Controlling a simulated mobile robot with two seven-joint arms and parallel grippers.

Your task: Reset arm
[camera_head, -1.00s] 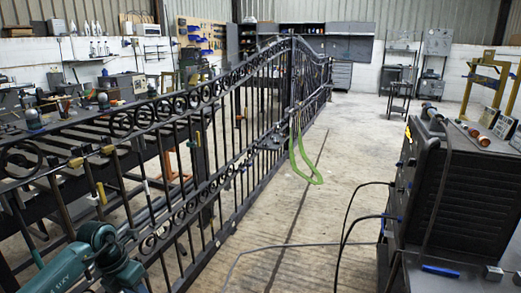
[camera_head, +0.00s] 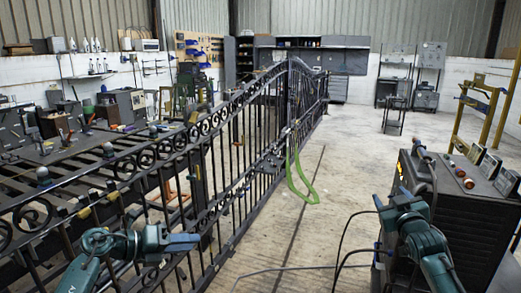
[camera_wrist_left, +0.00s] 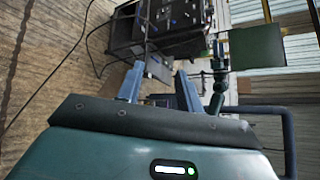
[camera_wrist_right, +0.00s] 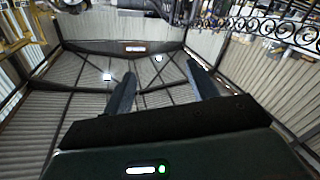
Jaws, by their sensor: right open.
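A long black scroll gate (camera_head: 298,95) stands upright, running from the lower left to the back centre of the head view. A loop of green hose (camera_head: 289,178) hangs at its right side. My left gripper (camera_head: 190,242) is in front of the near gate section in the head view. In the left wrist view its fingers (camera_wrist_left: 158,72) are apart with nothing between them. My right arm (camera_head: 408,212) is raised beside the dark machine at the right. The right wrist view shows my right gripper (camera_wrist_right: 160,70) open and empty, with roof and walls behind it.
A dark welding machine (camera_head: 465,215) with tools on top stands at the right, close to my right arm. Cables run over the floor. A workbench (camera_head: 25,160) lies behind the gate at the left. The concrete floor (camera_head: 350,160) between gate and machine is mostly clear.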

